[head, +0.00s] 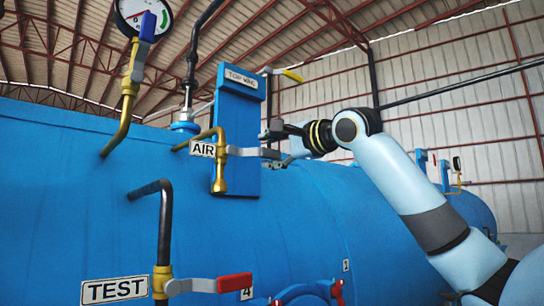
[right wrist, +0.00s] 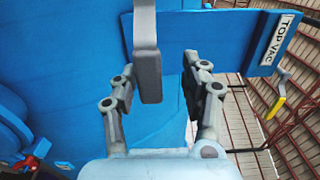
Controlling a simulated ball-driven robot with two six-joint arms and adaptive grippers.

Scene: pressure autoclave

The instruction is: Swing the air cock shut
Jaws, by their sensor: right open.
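The air cock (head: 220,165) is a brass valve with a downturned outlet on the blue vessel, beside a white AIR label (head: 203,149). Its grey lever (head: 250,152) sticks out level to the right. My right gripper (head: 272,143) comes in from the right at the lever's free end. In the right wrist view the open right gripper (right wrist: 158,72) has the grey lever end (right wrist: 149,75) between its fingers, nearer the left finger. I cannot tell whether they touch. My left gripper is not in view.
A blue TOP VAC plate (head: 240,95) stands behind the air cock. A yellow-handled valve (head: 292,76) is above right. A blue-handled valve (head: 147,28) and gauge (head: 143,12) are upper left. A red-handled TEST valve (head: 234,283) is below.

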